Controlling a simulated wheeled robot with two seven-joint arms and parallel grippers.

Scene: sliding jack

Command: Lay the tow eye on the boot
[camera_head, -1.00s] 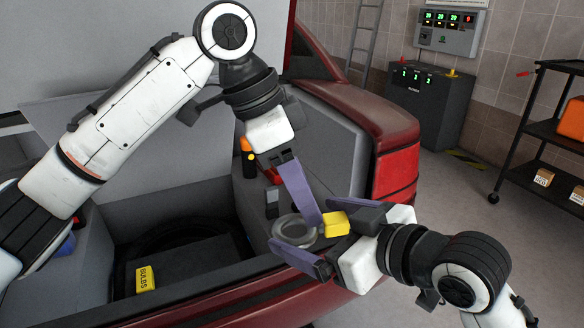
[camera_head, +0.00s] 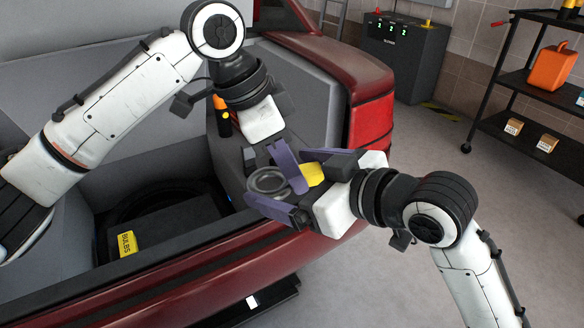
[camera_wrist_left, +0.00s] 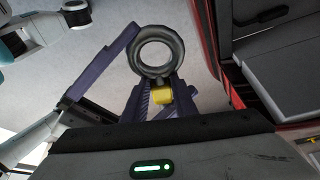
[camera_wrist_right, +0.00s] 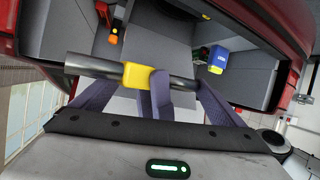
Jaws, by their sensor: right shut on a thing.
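The tow eye is a grey ring (camera_head: 268,182) with a yellow sleeve (camera_head: 312,174), held above the boot's right ledge. My right gripper (camera_head: 292,184) is shut on it, its purple fingers around the yellow end. The left wrist view shows the ring (camera_wrist_left: 160,50) face on; in the right wrist view the yellow sleeve (camera_wrist_right: 139,76) crosses a dark bar. My left gripper (camera_head: 298,190) comes down from above, its purple fingers crossing beside the sleeve. The fingers of both hands overlap, so I cannot tell its opening. The boot (camera_head: 245,235) is open below.
A yellow bulbs box (camera_head: 126,244) lies on a dark block in the boot well. An orange-topped black torch (camera_head: 222,115) stands at the boot's side wall. The red rear wing (camera_head: 335,65) borders the right side. A black trolley (camera_head: 530,85) stands farther right beyond clear floor.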

